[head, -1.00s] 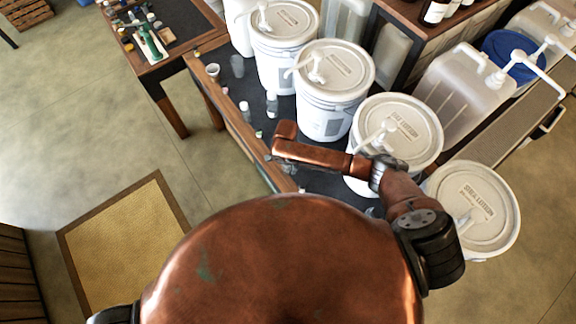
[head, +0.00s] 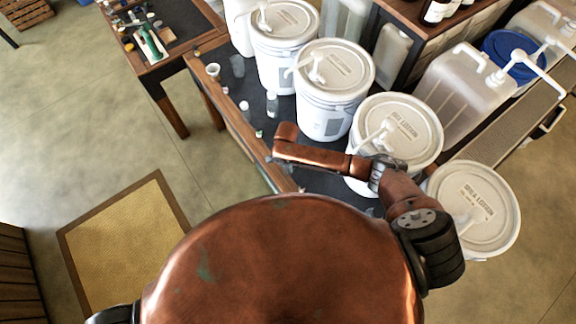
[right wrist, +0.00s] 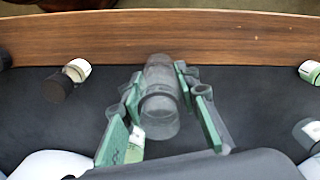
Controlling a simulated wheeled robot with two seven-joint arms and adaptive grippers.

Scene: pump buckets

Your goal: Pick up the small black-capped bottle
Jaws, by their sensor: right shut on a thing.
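In the right wrist view, my right gripper (right wrist: 165,108) has its green-padded fingers on both sides of a clear grey container (right wrist: 160,95), shut on it. Its lid or rim shows as a dark ring, and its lower part is partly hidden. My left gripper is out of view.
White pump buckets (head: 335,70) line the dark table (head: 225,92) behind the small items. A white-capped bottle (head: 245,108), a clear bottle (head: 272,104) and a white cup (head: 213,71) stand along the front. Another bottle (right wrist: 311,72) is at the right in the wrist view.

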